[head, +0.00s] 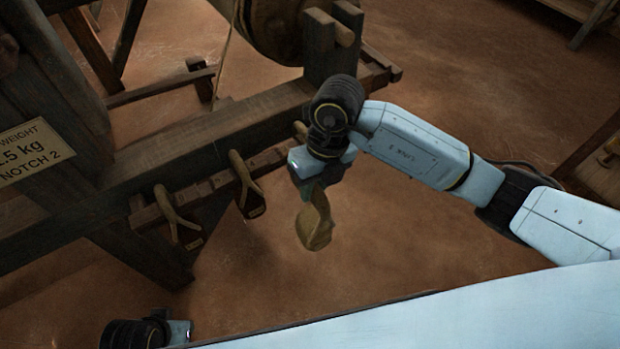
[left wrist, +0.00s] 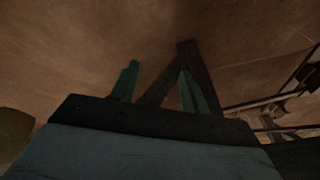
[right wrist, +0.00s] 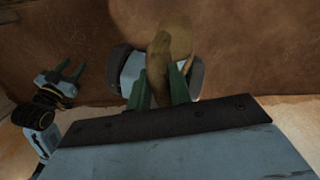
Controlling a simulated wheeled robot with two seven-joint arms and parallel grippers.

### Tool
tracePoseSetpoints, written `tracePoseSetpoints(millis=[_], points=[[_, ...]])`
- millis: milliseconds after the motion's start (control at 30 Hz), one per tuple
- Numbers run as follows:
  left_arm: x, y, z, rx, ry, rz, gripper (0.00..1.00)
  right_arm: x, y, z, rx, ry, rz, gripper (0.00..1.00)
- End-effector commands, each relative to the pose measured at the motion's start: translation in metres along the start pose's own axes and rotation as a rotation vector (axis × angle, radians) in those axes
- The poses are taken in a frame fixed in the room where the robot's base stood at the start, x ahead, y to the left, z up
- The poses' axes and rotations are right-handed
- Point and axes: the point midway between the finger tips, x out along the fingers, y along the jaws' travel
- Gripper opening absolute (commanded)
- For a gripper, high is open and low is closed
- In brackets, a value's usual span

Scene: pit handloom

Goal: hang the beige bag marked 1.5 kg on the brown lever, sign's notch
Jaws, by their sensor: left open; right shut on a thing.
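My right gripper (head: 316,190) is shut on the top of a beige bag (head: 315,228), which hangs below it in the air, right of the rail with pegs. The bag also shows between the fingers in the right wrist view (right wrist: 171,45). No mark on it is readable. My left gripper (left wrist: 158,68) is open and empty, low at the bottom left of the head view. The sign (head: 30,150) on the loom post reads weight, .5 kg (left edge cut off), notch 2. I cannot make out the lever or its notches for certain.
A wooden rail (head: 207,187) carries forked pegs with small tags, left of the held bag. A thick loom beam (head: 215,135) runs behind it, with a roller (head: 275,25) above. The brown floor right of the bag is clear.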

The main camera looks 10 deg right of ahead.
Motion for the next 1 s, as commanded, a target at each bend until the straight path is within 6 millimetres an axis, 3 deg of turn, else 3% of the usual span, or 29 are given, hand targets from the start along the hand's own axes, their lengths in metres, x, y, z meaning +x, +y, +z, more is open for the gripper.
tracePoseSetpoints(millis=[1000], points=[[0.053,-0.027,0.041,0.011,-0.052,-0.038,0.46,-0.006,0.002,-0.067,-0.004,-0.003,0.002,0.00]])
